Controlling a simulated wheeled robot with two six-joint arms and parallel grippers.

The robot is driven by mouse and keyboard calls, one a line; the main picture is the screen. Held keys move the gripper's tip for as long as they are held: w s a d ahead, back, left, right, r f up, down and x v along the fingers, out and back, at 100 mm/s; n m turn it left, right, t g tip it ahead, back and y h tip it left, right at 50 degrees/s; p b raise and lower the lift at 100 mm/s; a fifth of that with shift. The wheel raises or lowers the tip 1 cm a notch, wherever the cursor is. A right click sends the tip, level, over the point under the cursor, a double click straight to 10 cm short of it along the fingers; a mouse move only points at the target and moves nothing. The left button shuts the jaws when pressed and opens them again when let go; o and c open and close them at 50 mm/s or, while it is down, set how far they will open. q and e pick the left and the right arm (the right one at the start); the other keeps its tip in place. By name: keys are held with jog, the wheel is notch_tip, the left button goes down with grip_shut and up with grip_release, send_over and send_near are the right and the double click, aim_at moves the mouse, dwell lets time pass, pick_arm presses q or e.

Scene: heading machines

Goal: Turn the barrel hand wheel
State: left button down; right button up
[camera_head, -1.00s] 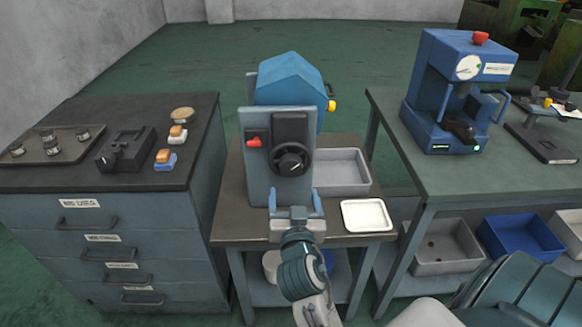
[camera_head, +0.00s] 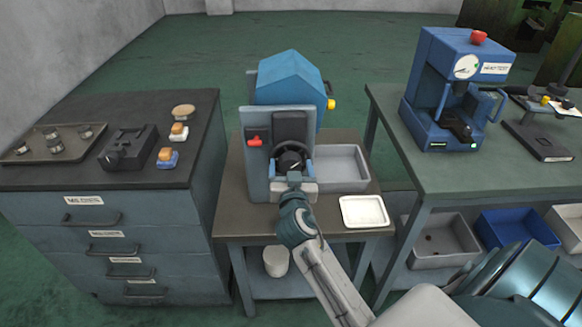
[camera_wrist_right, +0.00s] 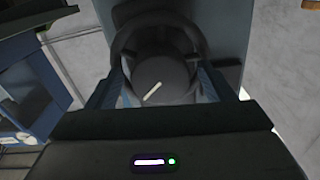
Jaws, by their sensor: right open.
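The barrel hand wheel (camera_head: 291,159) is a dark round wheel on the front of the blue machine (camera_head: 289,92). Its lower part is hidden behind my right gripper (camera_head: 293,176) in the head view. In the right wrist view the wheel (camera_wrist_right: 126,40) shows as a dark rim around a round hub with a pale mark. My right gripper is open, with its blue fingers on either side of the hub. I cannot tell whether the fingers touch it. My left gripper is not in view.
A grey bin (camera_head: 341,167) and a white tray (camera_head: 364,212) sit right of the wheel on the machine's table. A drawer cabinet (camera_head: 130,240) stands left, a bench with a blue press (camera_head: 455,90) right.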

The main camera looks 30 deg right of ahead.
jog(key=c, duration=1)
jog(key=shift+o, duration=0.2)
jog(key=shift+n, duration=0.4)
jog(key=shift+r+n+p, duration=0.1)
jog(key=shift+n+p, duration=0.2)
jog(key=shift+n, duration=0.7)
jog(key=n+p, duration=0.1)
jog(key=n, duration=0.1)
jog(key=shift+n, duration=0.3)
jog(key=n+p, duration=0.1)
jog(key=n, duration=0.3)
jog(key=shift+n, duration=0.3)
